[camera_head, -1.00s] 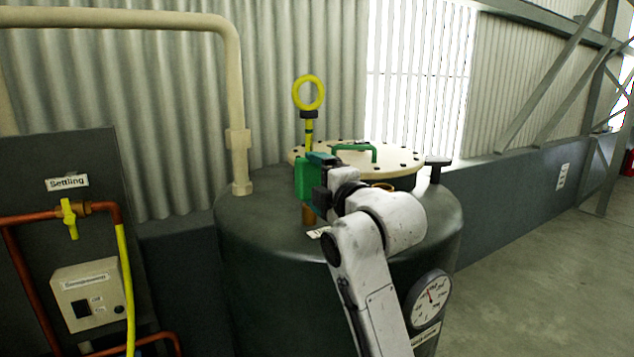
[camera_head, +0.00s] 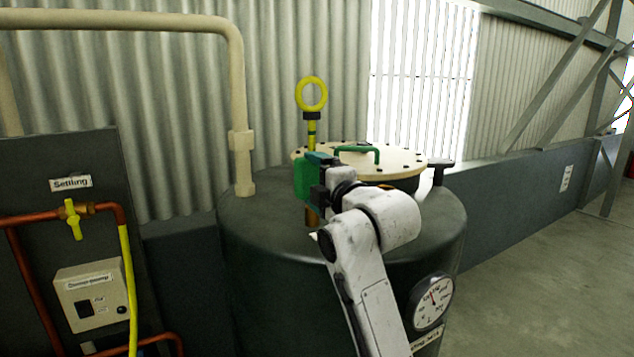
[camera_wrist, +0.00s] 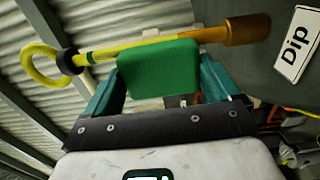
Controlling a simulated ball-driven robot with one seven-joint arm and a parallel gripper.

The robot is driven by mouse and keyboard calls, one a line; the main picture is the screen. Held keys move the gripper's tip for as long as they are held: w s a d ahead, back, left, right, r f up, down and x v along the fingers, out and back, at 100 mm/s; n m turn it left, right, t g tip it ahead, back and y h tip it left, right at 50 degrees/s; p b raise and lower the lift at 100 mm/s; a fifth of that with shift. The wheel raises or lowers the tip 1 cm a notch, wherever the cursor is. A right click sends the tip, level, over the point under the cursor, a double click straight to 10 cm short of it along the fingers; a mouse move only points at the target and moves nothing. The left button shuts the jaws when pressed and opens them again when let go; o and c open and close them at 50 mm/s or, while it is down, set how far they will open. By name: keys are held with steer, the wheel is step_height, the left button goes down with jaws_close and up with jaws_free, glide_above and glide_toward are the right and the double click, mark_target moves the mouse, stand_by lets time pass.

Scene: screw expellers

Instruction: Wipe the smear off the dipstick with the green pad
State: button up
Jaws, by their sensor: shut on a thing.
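The dipstick (camera_head: 311,143) stands upright on the dark tank, with a yellow ring handle, a black collar and a brass fitting (camera_head: 312,216) at its foot. In the wrist view the yellow rod (camera_wrist: 150,43) runs across the top. My gripper (camera_head: 318,180) is shut on the green pad (camera_head: 303,178). The pad also shows in the wrist view (camera_wrist: 158,70) between the fingers, its upper edge at the rod and seemingly touching it. The pad hides part of the rod. A dark green band (camera_wrist: 89,57) shows just below the collar; I cannot tell whether it is the smear.
The tank (camera_head: 270,270) has a cream bolted lid (camera_head: 405,164) with a green handle right behind my gripper. A cream pipe (camera_head: 240,110) rises left of the dipstick. A "Dip" label (camera_wrist: 298,45) lies by the brass fitting. A dial gauge (camera_head: 432,302) is on the tank's front.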

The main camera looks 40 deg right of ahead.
steer(key=shift+w, duration=0.2)
steer(key=shift+s+d+r+p, duration=0.55)
steer(key=shift+d+r+p, duration=0.5)
steer(key=shift+d, duration=0.95)
steer(key=shift+w+a, duration=0.25)
steer(key=shift+a, duration=0.75)
steer(key=shift+w+a, duration=0.25)
steer(key=shift+a, duration=0.7)
steer(key=d, duration=0.1)
steer(key=d+r+p, duration=0.1)
steer(key=s+d+r, duration=0.1)
steer(key=d, duration=0.1)
steer(key=shift+r+p, duration=0.15)
steer(key=shift+p, duration=0.25)
steer(key=v, duration=0.6)
